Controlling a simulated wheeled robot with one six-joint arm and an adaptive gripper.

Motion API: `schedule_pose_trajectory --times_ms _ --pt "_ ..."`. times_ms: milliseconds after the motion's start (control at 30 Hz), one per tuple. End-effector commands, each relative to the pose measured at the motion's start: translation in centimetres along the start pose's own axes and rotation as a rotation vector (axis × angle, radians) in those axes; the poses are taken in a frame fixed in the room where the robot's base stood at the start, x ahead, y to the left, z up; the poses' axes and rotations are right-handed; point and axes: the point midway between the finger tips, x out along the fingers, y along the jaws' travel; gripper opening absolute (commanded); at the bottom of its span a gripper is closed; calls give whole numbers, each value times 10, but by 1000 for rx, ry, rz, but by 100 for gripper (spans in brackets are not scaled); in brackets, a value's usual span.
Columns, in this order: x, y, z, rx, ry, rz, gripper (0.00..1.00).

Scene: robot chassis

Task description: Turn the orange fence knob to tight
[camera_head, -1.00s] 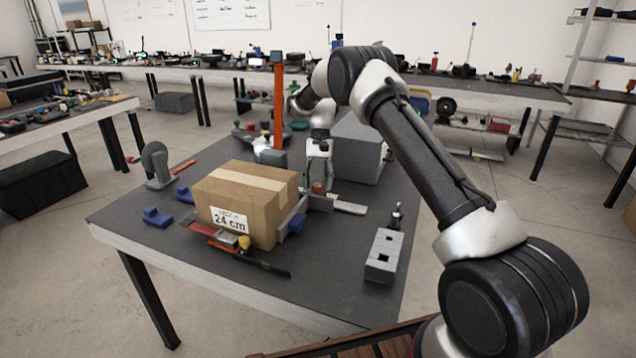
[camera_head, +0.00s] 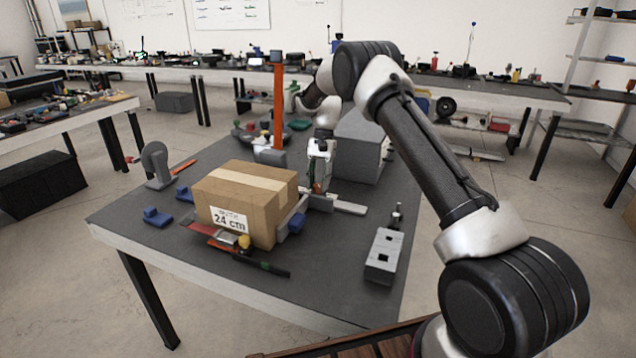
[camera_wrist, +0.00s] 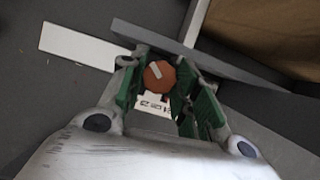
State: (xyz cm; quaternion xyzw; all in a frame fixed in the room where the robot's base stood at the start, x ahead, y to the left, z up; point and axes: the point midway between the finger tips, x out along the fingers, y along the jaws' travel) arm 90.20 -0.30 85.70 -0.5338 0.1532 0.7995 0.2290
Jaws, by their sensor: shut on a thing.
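In the wrist view the orange fence knob (camera_wrist: 159,76) is round with a pale pointer line on its face. It sits between the green finger pads of my gripper (camera_wrist: 158,88), which is shut on it. A small white label (camera_wrist: 153,104) with dark marks lies just below the knob; its writing is too small to read. The pointer slants toward the upper left of the knob in this view. In the head view my gripper (camera_head: 318,180) reaches down behind the cardboard box, and the knob is mostly hidden by the fingers.
A cardboard box (camera_head: 235,205) marked 24 cm stands left of my gripper against the grey fence (camera_wrist: 215,55). A large grey block (camera_head: 358,152) stands behind it on the right. A grey block with square holes (camera_head: 383,257) lies front right. An orange post (camera_head: 278,105) rises behind.

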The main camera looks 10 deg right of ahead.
Motion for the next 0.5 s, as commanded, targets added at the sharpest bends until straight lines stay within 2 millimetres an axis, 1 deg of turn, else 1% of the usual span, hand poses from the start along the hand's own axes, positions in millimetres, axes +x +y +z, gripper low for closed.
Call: schedule_pose_trajectory --times_ms 500 --pt "-1 3 0 443 1 -185 8"
